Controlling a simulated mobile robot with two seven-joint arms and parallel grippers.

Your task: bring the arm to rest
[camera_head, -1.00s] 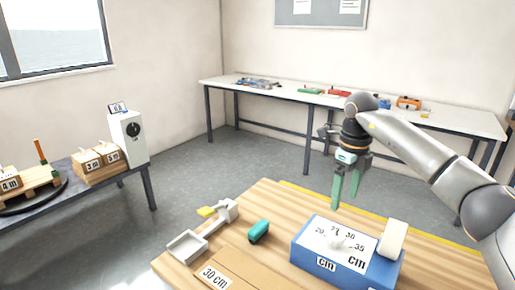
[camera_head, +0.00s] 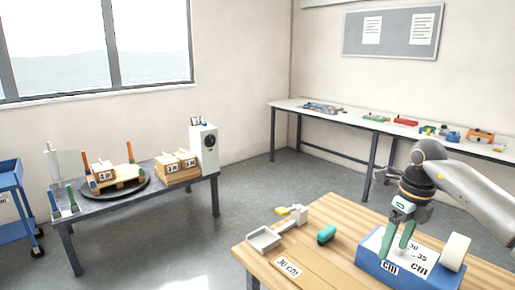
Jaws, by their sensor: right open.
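My right arm (camera_head: 470,185) comes in from the right edge in the head view. My right gripper (camera_head: 393,250) points down with its two green fingers apart and nothing visible between them. In the picture, the fingers overlap the top of a blue box (camera_head: 369,263) marked "cm". I cannot tell whether the fingertips touch it. My left gripper is not in view.
A side table (camera_head: 138,202) with a turntable stands at left. A long white bench (camera_head: 345,125) runs along the back wall.

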